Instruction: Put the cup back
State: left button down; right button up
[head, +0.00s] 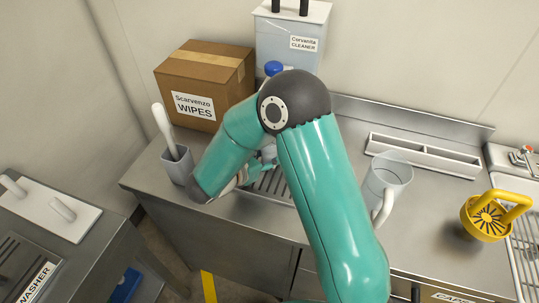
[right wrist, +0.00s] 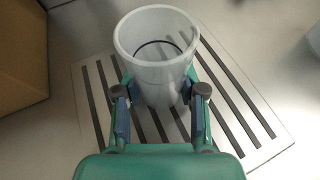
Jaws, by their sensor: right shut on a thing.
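The cup (right wrist: 157,55), pale grey and open at the top, is upright between the fingers of my right gripper (right wrist: 160,95) in the right wrist view. The gripper is shut on its sides. The cup is over the slotted drain plate (right wrist: 245,128); I cannot tell whether its base touches the plate. In the head view the teal arm hides most of the cup and gripper, and the drain plate (head: 272,184) shows only in part. My left gripper is not in view.
A clear jug (head: 388,180) with a handle stands right of the arm. Behind are a wipes box (head: 205,85) and a cleaner container (head: 290,40). A grey holder (head: 177,165) with a white-handled tool stands left. A yellow basket-like item (head: 487,218) is at far right.

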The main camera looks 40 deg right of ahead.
jog(key=shift+f, duration=0.2)
jog(key=o, duration=1.2)
jog(key=shift+r, duration=0.1)
jog(key=shift+a+r, duration=0.1)
jog(key=shift+r, duration=0.05)
jog(key=b+v, duration=0.1)
jog(key=v, duration=1)
jog(key=shift+a+r, duration=0.15)
jog(key=shift+a, duration=0.2)
